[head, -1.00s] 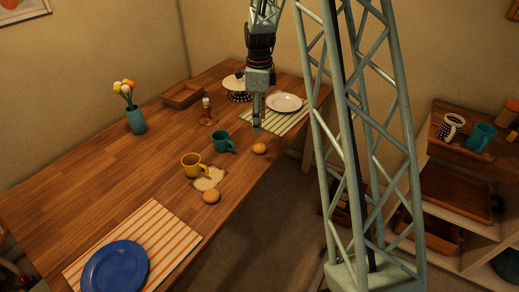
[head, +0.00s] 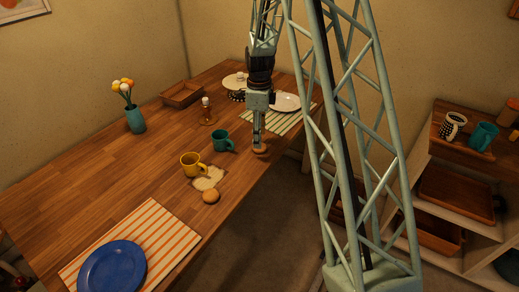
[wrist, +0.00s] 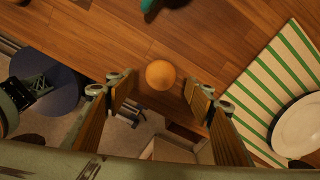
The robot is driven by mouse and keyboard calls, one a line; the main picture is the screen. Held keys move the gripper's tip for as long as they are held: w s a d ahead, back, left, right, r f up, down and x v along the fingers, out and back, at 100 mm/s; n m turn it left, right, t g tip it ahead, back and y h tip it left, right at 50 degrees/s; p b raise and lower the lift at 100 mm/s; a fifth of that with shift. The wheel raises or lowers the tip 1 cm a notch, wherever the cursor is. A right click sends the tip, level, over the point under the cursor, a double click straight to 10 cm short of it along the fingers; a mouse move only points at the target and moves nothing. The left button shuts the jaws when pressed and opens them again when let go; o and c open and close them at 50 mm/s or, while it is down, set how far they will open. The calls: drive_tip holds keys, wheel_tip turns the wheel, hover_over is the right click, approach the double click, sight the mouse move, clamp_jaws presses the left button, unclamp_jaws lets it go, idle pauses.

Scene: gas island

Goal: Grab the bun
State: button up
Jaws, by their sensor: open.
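Two round tan buns are on the wooden table. One bun (head: 260,149) is at the table's right edge, directly under my gripper (head: 258,142), which partly covers it. In the wrist view this bun (wrist: 160,74) shows just beyond the gap between the fingertips of my gripper (wrist: 158,88). The fingers are open with nothing between them, pointing down. I cannot tell whether they touch the bun. The other bun (head: 211,196) lies nearer, beside the pale napkin (head: 208,178).
A teal mug (head: 222,142) stands left of my gripper and a yellow mug (head: 193,164) is nearer. A white plate (head: 286,102) on a green-striped mat (wrist: 262,92) is behind. A blue plate (head: 112,268) is at the front. The table's left side is largely clear.

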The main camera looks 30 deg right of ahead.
idle(0.3)
drive_tip(key=shift+d+f+b, duration=0.1)
drive_tip(key=shift+f+b, duration=0.75)
drive_tip(key=shift+f, duration=1.7)
drive_tip(key=shift+c, duration=0.9)
drive_tip(key=c, duration=0.8)
